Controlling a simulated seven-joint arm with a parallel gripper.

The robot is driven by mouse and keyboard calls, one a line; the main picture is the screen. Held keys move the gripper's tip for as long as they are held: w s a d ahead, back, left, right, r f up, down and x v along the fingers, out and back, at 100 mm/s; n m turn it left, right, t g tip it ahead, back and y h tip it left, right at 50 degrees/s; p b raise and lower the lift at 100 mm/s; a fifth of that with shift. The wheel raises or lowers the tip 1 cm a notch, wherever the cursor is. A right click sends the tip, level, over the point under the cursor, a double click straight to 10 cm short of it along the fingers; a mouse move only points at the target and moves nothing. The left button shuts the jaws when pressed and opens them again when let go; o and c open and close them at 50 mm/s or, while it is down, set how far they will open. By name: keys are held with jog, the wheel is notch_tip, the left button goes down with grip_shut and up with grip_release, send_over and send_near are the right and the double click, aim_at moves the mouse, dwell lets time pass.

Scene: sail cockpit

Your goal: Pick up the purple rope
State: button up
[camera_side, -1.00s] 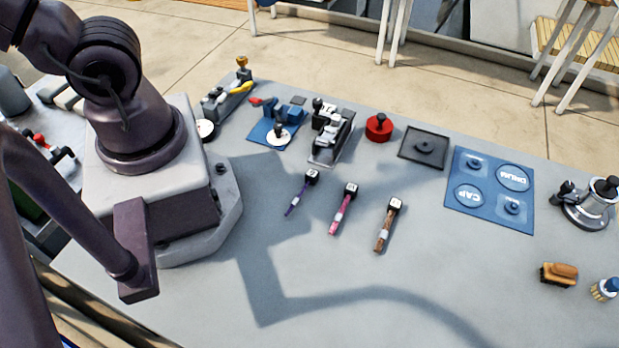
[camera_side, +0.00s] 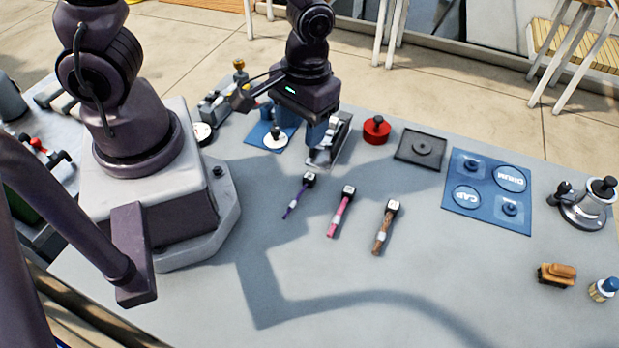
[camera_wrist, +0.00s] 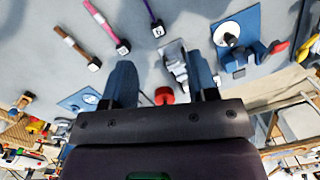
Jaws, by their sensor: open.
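The purple rope (camera_side: 296,200) is a short thin length with a white band and a black-and-white tagged end, lying flat on the grey table. In the wrist view its tagged end (camera_wrist: 156,24) shows at the top edge and the rest runs out of frame. My gripper (camera_side: 318,138) hangs beyond the rope in the side view, over the metal fittings. In the wrist view its two blue fingers (camera_wrist: 162,72) are apart, with nothing held between them.
A pink rope (camera_side: 341,212) and a brown rope (camera_side: 384,232) lie to the right of the purple one. A red knob (camera_side: 377,130), a dark square plate (camera_side: 420,150) and a blue mat (camera_side: 488,192) stand farther right. The table in front is clear.

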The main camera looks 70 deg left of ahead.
aim_at(310, 176)
jog(key=f+n, duration=0.1)
jog(key=f, duration=0.3)
jog(key=w+f+n, duration=0.1)
jog(key=f, duration=0.4)
jog(key=f+t, duration=0.1)
jog(key=f, duration=0.4)
jog(key=shift+w+a+n, duration=0.3)
jog(key=shift+w+n, duration=0.05)
jog(key=shift+n, duration=0.05)
jog(key=shift+r, duration=0.1)
grip_shut()
